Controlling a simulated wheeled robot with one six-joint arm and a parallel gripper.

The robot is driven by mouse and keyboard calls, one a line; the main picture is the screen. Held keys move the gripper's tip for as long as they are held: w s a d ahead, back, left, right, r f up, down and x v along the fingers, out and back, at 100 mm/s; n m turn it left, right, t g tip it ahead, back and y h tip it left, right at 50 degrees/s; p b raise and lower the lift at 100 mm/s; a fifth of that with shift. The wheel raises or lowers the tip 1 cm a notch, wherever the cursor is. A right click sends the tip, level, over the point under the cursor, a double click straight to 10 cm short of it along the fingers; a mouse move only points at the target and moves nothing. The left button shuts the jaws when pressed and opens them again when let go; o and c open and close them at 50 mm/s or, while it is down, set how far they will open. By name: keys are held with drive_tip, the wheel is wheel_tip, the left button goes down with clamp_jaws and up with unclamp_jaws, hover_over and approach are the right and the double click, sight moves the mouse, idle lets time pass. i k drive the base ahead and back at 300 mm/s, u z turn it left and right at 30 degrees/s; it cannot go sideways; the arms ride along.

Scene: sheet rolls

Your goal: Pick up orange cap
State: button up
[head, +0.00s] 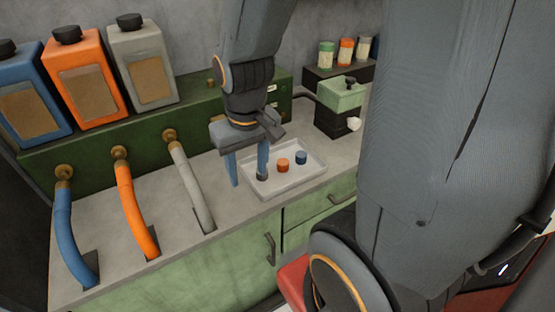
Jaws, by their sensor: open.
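The orange cap (283,165) stands upright in a shallow pale tray (290,184) on the counter. A blue cap (301,157) stands just to its right. My gripper (248,178) points down with two blue fingers spread apart. The right finger is over the tray, to the left of the orange cap, and the left finger is beside the tray's left edge. Nothing shows between the fingers. A small dark piece shows at the right fingertip; I cannot tell whether it is a cap or part of the finger.
Blue, orange and grey jugs (80,70) stand on a green ledge at the left. Curved hoses (135,205) run down to the counter (150,180). A green-topped box (340,105) stands behind the tray at the right, with small striped containers (346,51) beyond it.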

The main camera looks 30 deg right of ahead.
sight(283, 164)
drive_tip(key=z, duration=0.05)
drive_tip(key=k, duration=0.5)
drive_tip(key=u, duration=2.2)
drive_tip(key=k, duration=0.95)
drive_tip(key=z, duration=1.6)
drive_tip(key=i, duration=1)
